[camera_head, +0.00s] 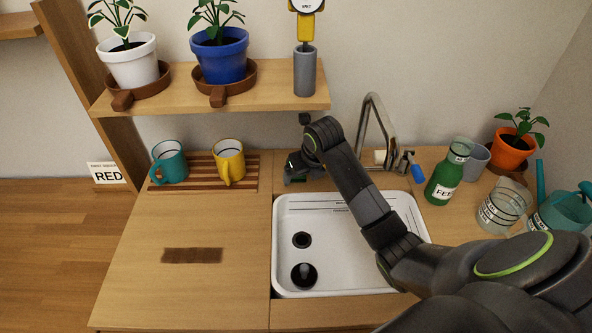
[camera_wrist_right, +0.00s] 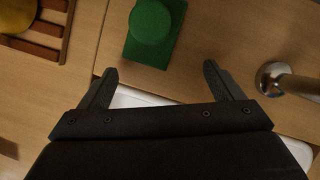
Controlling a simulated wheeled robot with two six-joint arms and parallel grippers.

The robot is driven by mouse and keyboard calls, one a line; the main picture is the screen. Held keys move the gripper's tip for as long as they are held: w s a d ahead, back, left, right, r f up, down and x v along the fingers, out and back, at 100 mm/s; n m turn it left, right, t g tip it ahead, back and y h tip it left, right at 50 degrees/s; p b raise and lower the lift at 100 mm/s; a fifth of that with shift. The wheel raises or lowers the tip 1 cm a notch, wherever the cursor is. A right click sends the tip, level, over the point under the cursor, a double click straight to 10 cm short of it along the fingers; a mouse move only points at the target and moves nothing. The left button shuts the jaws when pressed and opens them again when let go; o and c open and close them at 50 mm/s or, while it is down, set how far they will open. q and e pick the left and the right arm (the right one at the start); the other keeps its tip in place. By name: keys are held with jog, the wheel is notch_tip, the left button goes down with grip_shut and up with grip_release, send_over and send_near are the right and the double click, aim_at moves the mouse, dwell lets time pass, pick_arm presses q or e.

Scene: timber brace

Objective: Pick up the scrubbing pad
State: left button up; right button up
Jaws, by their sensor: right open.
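The scrubbing pad is a green square block with a round green top (camera_wrist_right: 152,22). In the right wrist view it lies on the wooden counter just beyond my fingertips, roughly between the lines of the two fingers. My right gripper (camera_wrist_right: 160,72) is open and empty, its jaws apart. In the head view my right gripper (camera_head: 297,168) is behind the sink, at the counter's back, and hides most of the pad; only a sliver of green shows by it. My left gripper is not in view.
A white sink (camera_head: 345,235) lies below my right arm, with a metal faucet (camera_head: 376,130) right of the gripper. A teal mug (camera_head: 168,162) and yellow mug (camera_head: 229,160) stand on a slatted rack to the left. A shelf (camera_head: 270,88) with pots hangs above.

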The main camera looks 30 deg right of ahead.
jog(key=shift+w, duration=0.3)
jog(key=w+b, duration=0.2)
jog(key=w, duration=0.1)
jog(key=w+b, duration=0.1)
jog(key=shift+w+d+f, duration=0.15)
jog(key=shift+w+f, duration=0.1)
jog(key=shift+w, duration=0.05)
jog(key=shift+w+f+b, duration=0.1)
jog(key=shift+f+b, duration=0.15)
jog(key=shift+b, duration=0.05)
jog(key=c, duration=1.1)
